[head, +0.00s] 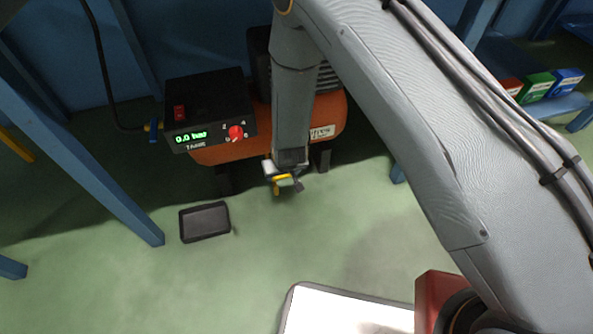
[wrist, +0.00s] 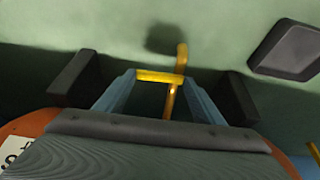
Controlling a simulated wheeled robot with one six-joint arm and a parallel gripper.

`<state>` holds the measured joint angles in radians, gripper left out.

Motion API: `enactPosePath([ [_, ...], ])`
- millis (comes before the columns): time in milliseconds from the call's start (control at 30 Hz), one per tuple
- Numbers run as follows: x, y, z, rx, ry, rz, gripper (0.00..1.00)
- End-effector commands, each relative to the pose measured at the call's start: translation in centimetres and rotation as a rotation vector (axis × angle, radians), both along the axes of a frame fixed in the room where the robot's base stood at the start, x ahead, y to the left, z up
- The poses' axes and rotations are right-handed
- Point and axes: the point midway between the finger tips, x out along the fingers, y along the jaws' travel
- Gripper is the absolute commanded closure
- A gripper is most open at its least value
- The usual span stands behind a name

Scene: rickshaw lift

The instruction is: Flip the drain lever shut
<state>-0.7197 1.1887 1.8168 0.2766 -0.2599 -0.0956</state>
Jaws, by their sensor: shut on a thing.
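The yellow drain lever (wrist: 176,88) shows in the wrist view between the blue-grey fingers of my gripper (wrist: 160,82). One yellow piece runs crosswise between the fingertips and another runs lengthwise past it. My gripper is shut on the lever. In the head view my gripper (head: 284,182) is low at the front of the orange compressor tank (head: 223,152), with a bit of the yellow lever (head: 281,178) showing at its tip. My arm hides part of the tank. The valve body is hidden, so I cannot tell whether the drain is open or shut.
A black control box (head: 208,108) with a red knob reads 0.0 bar. A shallow black tray (head: 204,222) lies on the green floor at left. Dark tank feet (wrist: 76,78) flank my gripper. A blue post (head: 85,165) stands left; small boxes (head: 538,87) sit right.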

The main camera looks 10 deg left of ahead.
Motion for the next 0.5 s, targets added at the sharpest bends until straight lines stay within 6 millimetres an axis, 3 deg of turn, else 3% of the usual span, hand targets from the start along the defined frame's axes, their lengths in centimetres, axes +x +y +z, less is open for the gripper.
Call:
enactPosePath([
  [267, 0.05, 0.06, 0.03, 0.0, -0.003, 0.004, 0.78],
  [300, 0.05, 0.06, 0.03, 0.0, -0.003, 0.004, 0.31],
  [400, 0.03, 0.08, 0.03, 0.0, -0.001, 0.004, 0.19],
  [500, 0.0, 0.09, 0.02, 0.0, -0.001, 0.004, 0.19],
])
